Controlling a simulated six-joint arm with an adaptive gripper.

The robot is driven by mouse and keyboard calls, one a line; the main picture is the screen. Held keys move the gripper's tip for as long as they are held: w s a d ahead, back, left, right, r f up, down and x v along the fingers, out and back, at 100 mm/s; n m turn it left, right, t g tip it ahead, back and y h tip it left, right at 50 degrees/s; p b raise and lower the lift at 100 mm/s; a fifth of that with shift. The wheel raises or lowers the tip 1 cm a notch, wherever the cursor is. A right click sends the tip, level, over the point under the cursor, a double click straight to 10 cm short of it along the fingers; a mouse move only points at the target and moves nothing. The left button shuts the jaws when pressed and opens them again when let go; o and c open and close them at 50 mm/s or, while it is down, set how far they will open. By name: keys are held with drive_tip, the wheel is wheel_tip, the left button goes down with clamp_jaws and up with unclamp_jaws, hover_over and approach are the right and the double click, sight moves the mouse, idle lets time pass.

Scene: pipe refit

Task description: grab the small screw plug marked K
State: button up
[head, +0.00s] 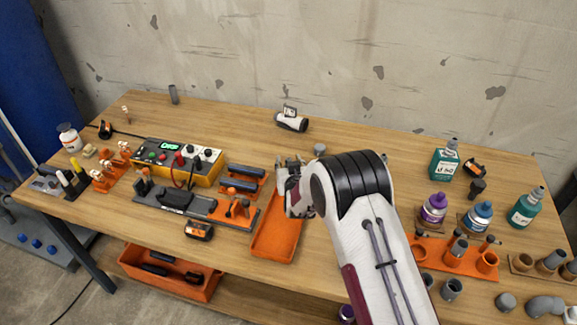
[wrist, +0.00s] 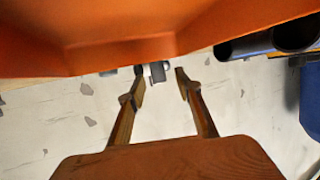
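I cannot make out a small screw plug marked K in either view; any letter is too small to read. My gripper (head: 288,166) is above the far end of the orange tray (head: 276,240) in the head view. In the wrist view my gripper (wrist: 160,80) has its two brown fingers apart, with nothing held between them. A small grey and white thing (wrist: 157,70) shows beyond the gap, partly hidden by an orange surface (wrist: 130,40). A white and black cylinder with a label (head: 292,122) lies at the back of the table.
A yellow control box (head: 180,160) and orange holders with dark handles (head: 243,183) stand left of my gripper. Bottles (head: 443,165) and an orange rack of pipe pieces (head: 432,250) stand right. A grey cap (head: 506,301) lies front right. The back middle is mostly clear.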

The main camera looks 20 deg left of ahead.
drive_tip(key=shift+x, duration=0.85)
clamp_jaws()
